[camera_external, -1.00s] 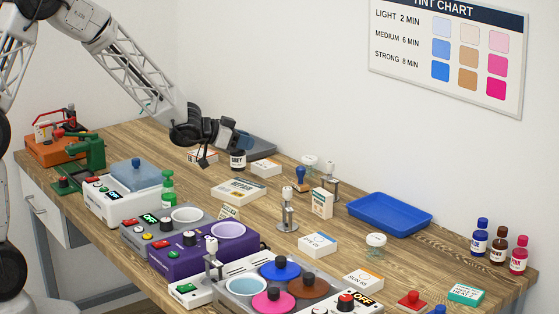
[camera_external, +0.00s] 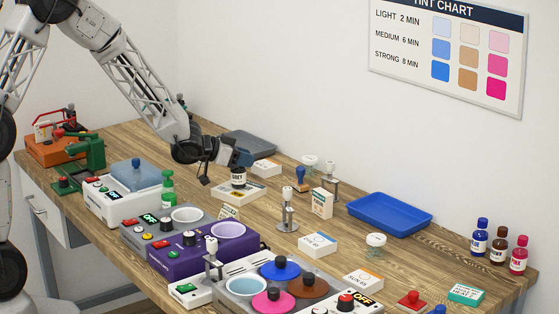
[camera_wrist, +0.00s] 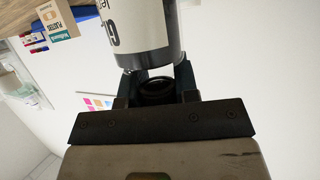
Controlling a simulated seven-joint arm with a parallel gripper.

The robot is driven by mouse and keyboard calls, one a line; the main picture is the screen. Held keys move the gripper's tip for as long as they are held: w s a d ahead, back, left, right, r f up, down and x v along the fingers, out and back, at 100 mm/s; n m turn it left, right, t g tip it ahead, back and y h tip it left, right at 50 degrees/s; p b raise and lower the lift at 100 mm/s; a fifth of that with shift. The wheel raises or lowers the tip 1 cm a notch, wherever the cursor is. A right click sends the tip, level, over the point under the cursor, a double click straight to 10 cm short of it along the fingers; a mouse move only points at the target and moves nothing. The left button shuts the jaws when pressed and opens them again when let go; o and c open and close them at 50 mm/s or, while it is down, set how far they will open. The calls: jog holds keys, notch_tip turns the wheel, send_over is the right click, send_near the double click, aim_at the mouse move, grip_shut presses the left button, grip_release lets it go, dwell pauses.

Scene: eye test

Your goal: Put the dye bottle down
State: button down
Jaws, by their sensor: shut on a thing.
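The dye bottle (camera_external: 238,178), dark with a white label, is held upright in my gripper (camera_external: 228,158). In the external view it overlaps a flat white box or tray (camera_external: 252,195) on the table; I cannot tell whether its base touches that. In the wrist view the bottle (camera_wrist: 138,22) fills the top middle, showing its white label with dark letters and a dark band. My gripper (camera_wrist: 155,82) is shut on it there. The bottle's far side is hidden.
A grey tray (camera_external: 250,146) and a small white box (camera_external: 265,168) lie behind. Machines with bowls stand in front. Blue, brown and pink bottles (camera_external: 499,246) stand far right, beyond a blue tray (camera_external: 365,222).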

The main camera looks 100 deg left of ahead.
jog(key=c, duration=0.9)
grip_release()
jog(key=shift+f, duration=0.1)
jog(key=shift+o, duration=0.2)
jog(key=shift+s, duration=0.1)
jog(key=shift+v, duration=2.8)
